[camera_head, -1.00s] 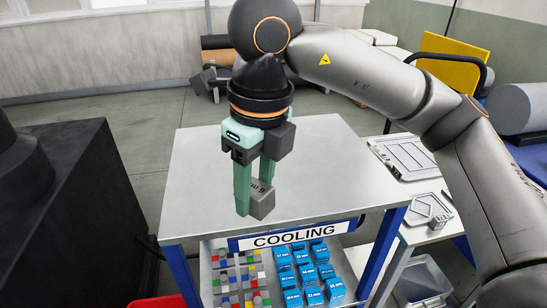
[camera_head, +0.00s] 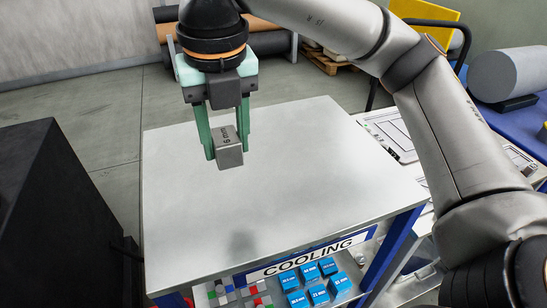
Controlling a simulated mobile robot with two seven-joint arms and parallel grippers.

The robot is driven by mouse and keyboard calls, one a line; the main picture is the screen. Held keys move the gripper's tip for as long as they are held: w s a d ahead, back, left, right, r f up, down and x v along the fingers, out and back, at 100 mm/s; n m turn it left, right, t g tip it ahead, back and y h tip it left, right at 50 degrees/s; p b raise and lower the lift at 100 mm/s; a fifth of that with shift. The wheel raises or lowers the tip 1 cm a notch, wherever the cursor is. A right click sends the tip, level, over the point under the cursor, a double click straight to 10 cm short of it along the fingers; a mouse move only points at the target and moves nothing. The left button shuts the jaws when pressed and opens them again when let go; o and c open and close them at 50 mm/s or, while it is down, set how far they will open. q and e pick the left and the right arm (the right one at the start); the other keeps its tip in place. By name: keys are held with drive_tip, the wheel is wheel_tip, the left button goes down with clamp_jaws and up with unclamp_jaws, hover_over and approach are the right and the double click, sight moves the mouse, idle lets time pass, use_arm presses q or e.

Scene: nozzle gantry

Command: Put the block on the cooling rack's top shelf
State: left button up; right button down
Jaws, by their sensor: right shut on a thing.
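The block (camera_head: 230,156) is a small grey metal cube with dark lettering on its side. My right gripper (camera_head: 227,146) has green fingers and is shut on the block. It holds the block above the cooling rack's top shelf (camera_head: 300,190), and a faint dark shadow lies on the shelf nearer the front. The shelf is a flat, bare silver surface, with a "COOLING" sign (camera_head: 308,257) on its front edge. My left gripper is not in view.
Under the top shelf, a lower shelf holds several blue boxes (camera_head: 308,271) and small coloured pieces (camera_head: 242,296). A black box-like body (camera_head: 60,215) stands to the left. A table with grey trays (camera_head: 395,135) is at the right. The top shelf is clear.

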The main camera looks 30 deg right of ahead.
drive_tip(key=d+f, duration=0.2)
drive_tip(key=d, duration=0.3)
drive_tip(key=b, duration=0.1)
hover_over(279, 178)
drive_tip(key=f, duration=0.5)
drive_tip(key=shift+s+a+f, duration=0.2)
drive_tip(key=shift+a+f, duration=0.1)
drive_tip(key=shift+f, duration=0.1)
drive_tip(key=f, duration=0.2)
drive_tip(key=shift+d+f, duration=0.3)
drive_tip(key=shift+f, duration=0.45)
drive_tip(key=shift+f, duration=0.1)
drive_tip(key=shift+c, duration=2)
unclamp_jaws()
